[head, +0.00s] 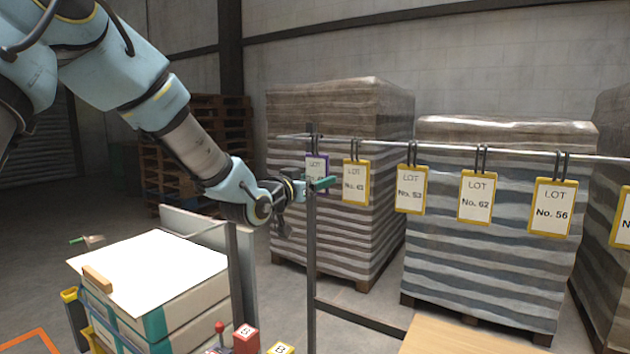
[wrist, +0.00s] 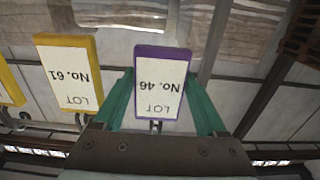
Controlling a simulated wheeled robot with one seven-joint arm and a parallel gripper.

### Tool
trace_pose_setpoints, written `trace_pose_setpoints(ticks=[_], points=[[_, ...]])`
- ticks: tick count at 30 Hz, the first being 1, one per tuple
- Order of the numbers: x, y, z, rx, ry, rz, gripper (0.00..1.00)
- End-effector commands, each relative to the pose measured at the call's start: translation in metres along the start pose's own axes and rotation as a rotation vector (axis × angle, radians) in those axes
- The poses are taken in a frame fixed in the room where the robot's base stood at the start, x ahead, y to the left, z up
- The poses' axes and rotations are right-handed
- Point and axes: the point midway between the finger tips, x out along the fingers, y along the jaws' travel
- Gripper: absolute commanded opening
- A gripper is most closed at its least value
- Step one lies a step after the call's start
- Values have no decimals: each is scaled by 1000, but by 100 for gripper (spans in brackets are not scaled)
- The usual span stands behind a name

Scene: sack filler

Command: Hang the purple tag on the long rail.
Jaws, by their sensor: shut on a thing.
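The purple tag (head: 323,170), marked LOT No. 46, is partly hidden behind an upright post in the head view. It shows upside down in the wrist view (wrist: 160,85), between the green fingers of my gripper (wrist: 161,100). My gripper (head: 318,185) is shut on it. The long rail (head: 520,151) runs across the head view to the right edge. The tag is just below the rail's left part, with its hook end toward the rail. I cannot tell whether its hook is over the rail.
Several yellow-framed tags hang along the rail, the nearest being No. 61 (head: 355,182), beside the purple tag. A dark post (head: 311,240) stands right by my gripper. Wrapped pallet stacks (head: 490,240) stand behind. A white-topped stack (head: 150,262) is at lower left.

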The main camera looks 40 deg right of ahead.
Motion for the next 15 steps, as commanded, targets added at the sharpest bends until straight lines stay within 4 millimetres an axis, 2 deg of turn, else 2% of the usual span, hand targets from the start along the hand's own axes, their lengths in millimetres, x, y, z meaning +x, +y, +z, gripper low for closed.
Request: trace_pose_setpoints(ticks=[8,9,15], points=[[0,0,0,0,0,0,29],[0,0,0,0,0,0,78],[0,0,0,0,0,0,100]])
